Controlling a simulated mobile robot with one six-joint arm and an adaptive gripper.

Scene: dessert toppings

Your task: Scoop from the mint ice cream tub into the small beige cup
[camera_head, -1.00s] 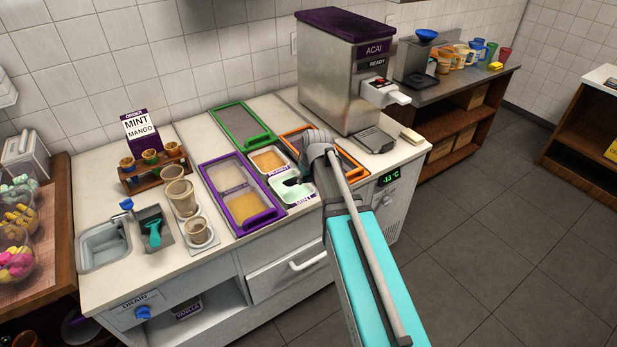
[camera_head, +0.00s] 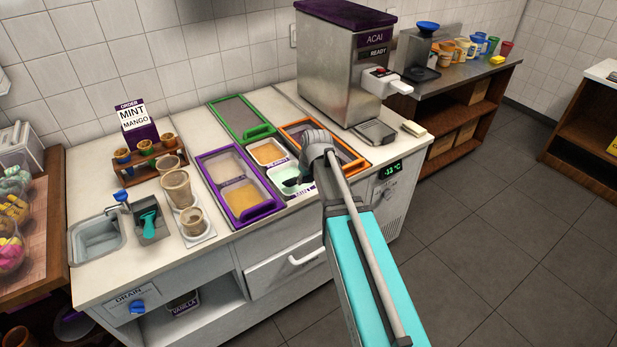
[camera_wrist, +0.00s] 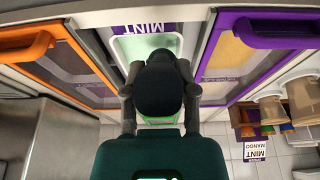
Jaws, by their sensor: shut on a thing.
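The mint ice cream tub (camera_head: 284,172), pale green with a MINT label on its front, is sunk in the counter; the wrist view shows its pale green inside (camera_wrist: 148,44). My gripper (camera_wrist: 160,91) is shut on a dark scoop (camera_wrist: 160,75), whose rounded dark end covers the middle of the tub. In the head view my wrist hides most of the gripper, and a dark part shows over the tub. I cannot tell whether the scoop holds ice cream. The small beige cup (camera_head: 192,220) stands upright on a pale tray, left of the purple-framed tubs.
A larger beige cup (camera_head: 176,188) stands behind the small one. A teal scoop (camera_head: 149,223) sits in a grey holder by the sink (camera_head: 97,244). Purple (camera_head: 245,219), orange (camera_head: 358,163) and green (camera_head: 262,131) lidded frames surround the tub. The acai machine (camera_head: 335,75) stands behind right.

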